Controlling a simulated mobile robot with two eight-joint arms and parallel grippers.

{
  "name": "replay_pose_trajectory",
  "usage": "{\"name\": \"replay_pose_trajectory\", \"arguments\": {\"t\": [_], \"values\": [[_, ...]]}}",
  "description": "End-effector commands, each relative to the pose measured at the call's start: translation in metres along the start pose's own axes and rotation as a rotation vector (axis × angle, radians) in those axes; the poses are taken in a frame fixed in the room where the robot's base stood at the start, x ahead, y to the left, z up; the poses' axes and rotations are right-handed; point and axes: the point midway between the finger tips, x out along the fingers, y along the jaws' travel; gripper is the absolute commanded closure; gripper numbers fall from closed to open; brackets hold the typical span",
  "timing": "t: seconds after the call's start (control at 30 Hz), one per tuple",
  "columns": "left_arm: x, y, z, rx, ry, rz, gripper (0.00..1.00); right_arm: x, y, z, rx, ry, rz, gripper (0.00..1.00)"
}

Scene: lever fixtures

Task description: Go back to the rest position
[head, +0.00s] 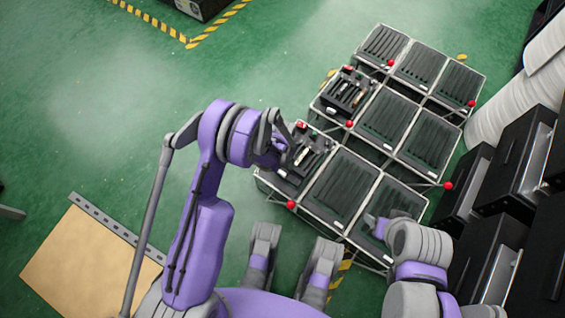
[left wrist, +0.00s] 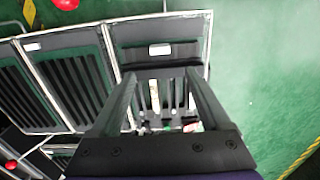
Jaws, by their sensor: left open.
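My left gripper (head: 288,141) hangs over the near-left part of the fixture rack, close to a black lever fixture (head: 309,166) with a red part and a pale lever. In the left wrist view its two fingers (left wrist: 160,76) are spread apart, with a black slotted panel (left wrist: 158,48) below and between them. Small white, green and red details show low between the fingers, partly hidden by the gripper base. My right gripper (head: 376,226) is at the near-right corner of the rack; its fingers are too small to read.
The metal-framed rack (head: 342,192) holds several black slotted trays and has red balls (head: 448,186) on its frame. Another lever fixture (head: 347,90) sits farther back. Black boxes (head: 515,165) and white rolls (head: 515,100) stand at right. Green floor (head: 90,120) is open at left.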

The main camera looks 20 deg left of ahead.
Motion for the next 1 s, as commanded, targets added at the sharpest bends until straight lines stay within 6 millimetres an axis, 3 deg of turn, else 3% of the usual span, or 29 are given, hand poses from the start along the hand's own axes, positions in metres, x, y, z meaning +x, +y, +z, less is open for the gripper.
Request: {"name": "replay_pose_trajectory", "arguments": {"t": [0.57,0.67,0.77,1.0], "values": [[-0.001,0.000,0.000,0.000,0.000,0.000,0.20,0.000,0.000,0.000,0.000,0.000,0.000,0.29],[-0.011,-0.001,0.000,-0.006,0.006,-0.002,0.20,0.000,0.000,0.000,0.000,0.000,0.000,0.29],[-0.038,-0.004,0.000,-0.022,0.022,-0.006,0.20,0.000,0.000,0.000,0.000,0.000,0.000,0.29],[-0.141,-0.009,0.019,-0.090,0.094,-0.023,0.20,0.000,0.000,0.000,0.000,0.000,0.000,0.29]]}}
